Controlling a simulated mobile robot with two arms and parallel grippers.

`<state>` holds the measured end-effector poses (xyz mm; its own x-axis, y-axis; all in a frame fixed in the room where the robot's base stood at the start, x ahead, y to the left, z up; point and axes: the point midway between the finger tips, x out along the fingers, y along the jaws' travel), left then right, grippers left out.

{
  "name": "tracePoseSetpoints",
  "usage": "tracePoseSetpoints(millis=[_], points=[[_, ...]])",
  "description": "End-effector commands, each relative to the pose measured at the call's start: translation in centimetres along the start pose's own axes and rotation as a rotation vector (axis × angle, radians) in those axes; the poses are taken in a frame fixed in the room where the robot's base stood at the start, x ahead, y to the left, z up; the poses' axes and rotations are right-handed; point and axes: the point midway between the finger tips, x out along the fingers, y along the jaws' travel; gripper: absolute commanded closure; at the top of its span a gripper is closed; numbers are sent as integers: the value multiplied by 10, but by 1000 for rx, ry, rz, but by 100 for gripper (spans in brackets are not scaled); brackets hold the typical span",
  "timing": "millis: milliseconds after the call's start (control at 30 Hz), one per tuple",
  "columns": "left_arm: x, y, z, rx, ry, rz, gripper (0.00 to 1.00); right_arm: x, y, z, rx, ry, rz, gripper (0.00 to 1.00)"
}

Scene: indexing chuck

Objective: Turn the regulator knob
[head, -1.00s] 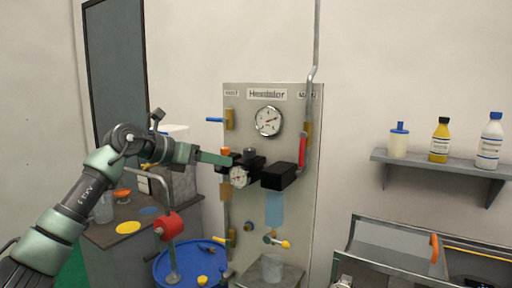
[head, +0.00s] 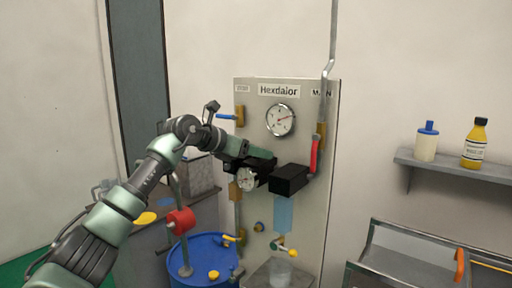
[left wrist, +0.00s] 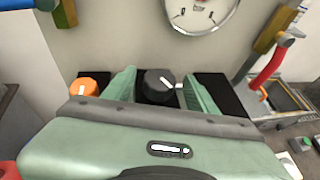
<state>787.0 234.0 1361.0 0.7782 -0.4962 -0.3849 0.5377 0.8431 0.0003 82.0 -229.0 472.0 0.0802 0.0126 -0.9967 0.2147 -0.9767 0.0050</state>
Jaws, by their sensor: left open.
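The regulator knob (left wrist: 158,84) is round and black with a white mark. In the left wrist view it sits between the two green fingers of my open left gripper (left wrist: 162,90), with a gap showing on its right side. In the head view my left gripper (head: 262,161) is at the regulator on the grey panel (head: 315,225) and hides the knob. A small white gauge (head: 247,178) shows just below the gripper. My right gripper is not in view.
A large gauge (head: 281,120) is above the regulator. A black box (head: 289,179) and a red lever (head: 314,154) are to its right. An orange knob (left wrist: 84,87) shows left of the fingers. A blue drum (head: 203,255) stands below.

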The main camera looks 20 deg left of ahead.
Motion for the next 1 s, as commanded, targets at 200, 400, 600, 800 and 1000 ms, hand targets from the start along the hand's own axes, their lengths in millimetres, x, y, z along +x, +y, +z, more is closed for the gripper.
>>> tracePoseSetpoints(millis=[200, 400, 600, 800, 1000], points=[[2, 0, -1, 0, 0, 0, 43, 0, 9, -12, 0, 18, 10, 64], [2, 0, 0, 0, 0, 0, 84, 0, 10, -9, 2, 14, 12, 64], [2, 0, -1, -1, 1, 7, 100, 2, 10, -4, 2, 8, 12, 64], [4, -3, -4, -37, 2, 107, 100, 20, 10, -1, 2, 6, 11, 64], [5, -5, -5, -95, 0, 244, 100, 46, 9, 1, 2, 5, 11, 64]])
